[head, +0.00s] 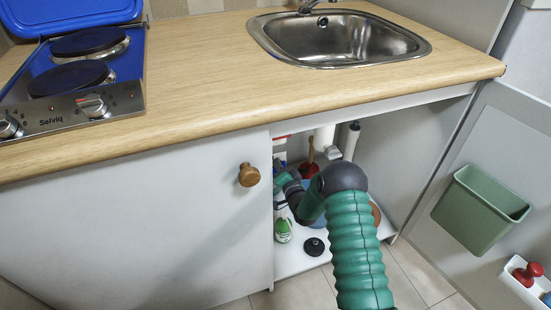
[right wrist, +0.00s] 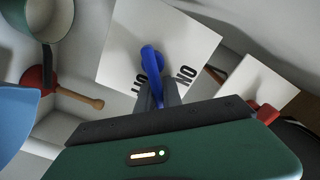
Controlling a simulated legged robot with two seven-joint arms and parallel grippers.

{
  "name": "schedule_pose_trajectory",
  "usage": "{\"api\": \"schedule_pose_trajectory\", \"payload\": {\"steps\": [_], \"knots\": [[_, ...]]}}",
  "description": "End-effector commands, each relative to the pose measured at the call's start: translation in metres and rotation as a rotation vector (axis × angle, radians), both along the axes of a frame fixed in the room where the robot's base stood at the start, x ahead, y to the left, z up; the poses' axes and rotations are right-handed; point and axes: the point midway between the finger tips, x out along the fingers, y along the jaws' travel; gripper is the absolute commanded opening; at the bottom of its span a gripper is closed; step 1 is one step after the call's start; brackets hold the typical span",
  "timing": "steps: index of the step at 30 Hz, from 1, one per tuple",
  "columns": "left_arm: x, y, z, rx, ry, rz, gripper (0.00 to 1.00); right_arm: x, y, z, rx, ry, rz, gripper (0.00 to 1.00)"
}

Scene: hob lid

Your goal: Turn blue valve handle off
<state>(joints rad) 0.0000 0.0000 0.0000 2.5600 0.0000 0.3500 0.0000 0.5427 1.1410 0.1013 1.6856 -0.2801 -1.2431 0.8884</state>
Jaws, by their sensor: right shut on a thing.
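The blue valve handle (right wrist: 151,62) shows in the right wrist view in front of a white plate (right wrist: 185,38) with black lettering, partly hidden. The letters read upside down, "ON" to the right of the handle and a partly covered word to its left. My right gripper (right wrist: 157,97) is shut on the lower part of the handle, whose rounded blue end sticks out beyond the fingers. In the head view my right gripper (head: 281,177) is inside the open cabinet under the sink, and the handle cannot be made out there. My left gripper is not in view.
A red plunger (head: 308,170) stands behind my arm. A green-and-white bottle (head: 283,231) and a black round item (head: 314,246) are on the cabinet floor. The open door at right carries a green bin (head: 480,210). The closed door (head: 140,225) borders the opening.

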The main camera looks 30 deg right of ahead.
Motion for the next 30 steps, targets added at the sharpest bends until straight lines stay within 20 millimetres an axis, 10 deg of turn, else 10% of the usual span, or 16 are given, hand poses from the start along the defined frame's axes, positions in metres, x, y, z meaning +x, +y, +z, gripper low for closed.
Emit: {"api": "schedule_pose_trajectory", "payload": {"steps": [30], "knots": [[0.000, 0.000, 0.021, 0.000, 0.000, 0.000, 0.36, -0.004, -0.012, -0.027, 0.664, -0.153, -0.009, 0.00]]}}
